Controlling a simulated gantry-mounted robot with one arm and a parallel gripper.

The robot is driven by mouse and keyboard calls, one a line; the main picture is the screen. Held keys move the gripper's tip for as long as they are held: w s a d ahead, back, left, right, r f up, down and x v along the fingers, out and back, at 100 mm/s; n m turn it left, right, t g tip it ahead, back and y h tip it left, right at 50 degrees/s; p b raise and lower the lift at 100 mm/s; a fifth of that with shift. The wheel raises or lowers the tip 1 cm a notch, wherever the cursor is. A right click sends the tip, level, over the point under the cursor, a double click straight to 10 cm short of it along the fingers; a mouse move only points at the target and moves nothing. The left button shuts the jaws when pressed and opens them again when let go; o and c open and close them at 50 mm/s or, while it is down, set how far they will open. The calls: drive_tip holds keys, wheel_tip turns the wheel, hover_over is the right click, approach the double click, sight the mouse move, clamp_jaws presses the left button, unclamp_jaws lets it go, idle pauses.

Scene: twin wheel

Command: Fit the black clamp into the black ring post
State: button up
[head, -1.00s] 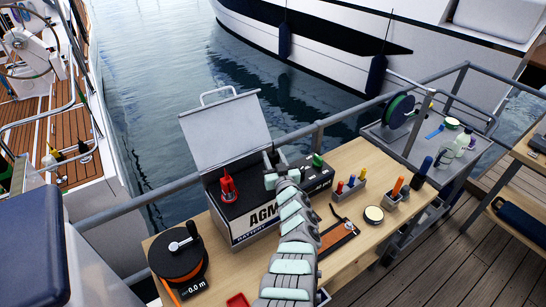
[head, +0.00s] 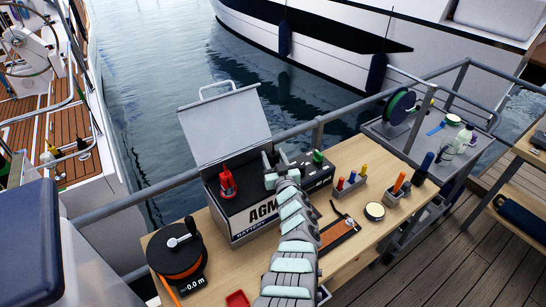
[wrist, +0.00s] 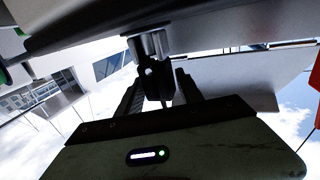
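My gripper (wrist: 158,80) is over the right part of the AGM battery (head: 262,215); in the head view my arm largely hides it. The wrist view looks upside down, with the sky low in the picture. There the black clamp (wrist: 154,82) is between my two dark fingers, in line with a short silver cylinder (wrist: 150,45) at the battery's top. I cannot tell whether the fingers press on the clamp, or whether it is seated. The black ring is not clear in either view. A red clamp (head: 227,182) stands on the battery's left part.
The raised grey lid (head: 222,130) stands behind the battery. A green-topped piece (head: 317,157) is close to the right of my gripper. An orange-black reel (head: 176,250), a tool holder (head: 348,190) and a round tin (head: 374,211) are on the wooden bench.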

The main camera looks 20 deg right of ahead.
drive_tip(key=o, duration=0.3)
drive_tip(key=shift+s+a, duration=0.15)
drive_tip(key=s+p, duration=0.1)
drive_tip(key=s, duration=0.2)
drive_tip(key=s+p, duration=0.1)
drive_tip(key=s, duration=0.3)
drive_tip(key=s+a+p, duration=0.1)
drive_tip(key=s+p, duration=0.1)
drive_tip(key=s, duration=0.1)
drive_tip(key=shift+s, duration=0.2)
idle(0.3)
drive_tip(key=shift+r, duration=0.1)
